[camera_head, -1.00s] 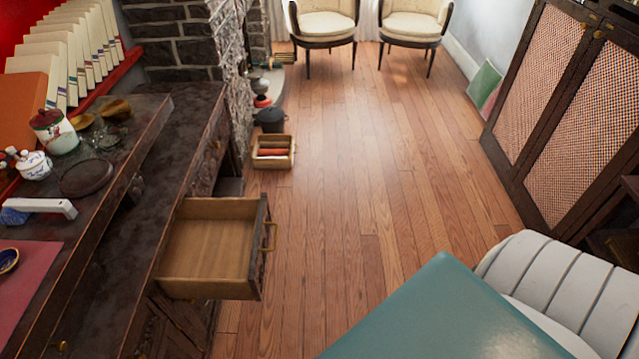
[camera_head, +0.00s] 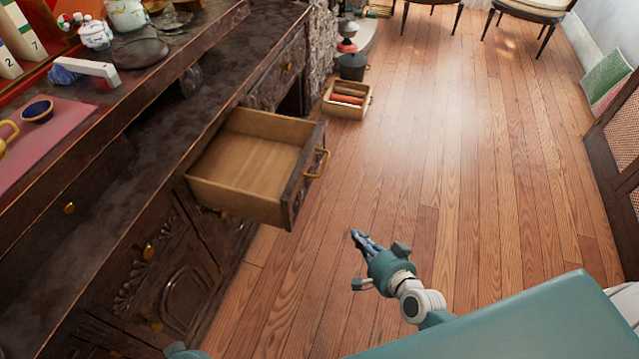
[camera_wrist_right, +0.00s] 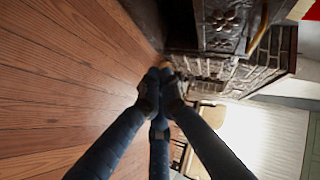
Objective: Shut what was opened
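A wooden drawer (camera_head: 250,165) stands pulled out and empty from the dark carved cabinet (camera_head: 150,215) in the head view. Its dark front carries a brass handle (camera_head: 318,163). My right gripper (camera_head: 358,237) is in front of the drawer, lower and to the right in the picture, apart from it. In the right wrist view its blue-grey fingers (camera_wrist_right: 158,78) come together at the tips with nothing between them. A dark carved front (camera_wrist_right: 222,25) with a brass handle (camera_wrist_right: 260,28) shows at the top of that view. My left gripper is not in view.
A wooden box (camera_head: 347,100) with red contents and a black pot (camera_head: 351,67) stand on the floor beyond the drawer. The wooden floor (camera_head: 440,190) to the right is clear.

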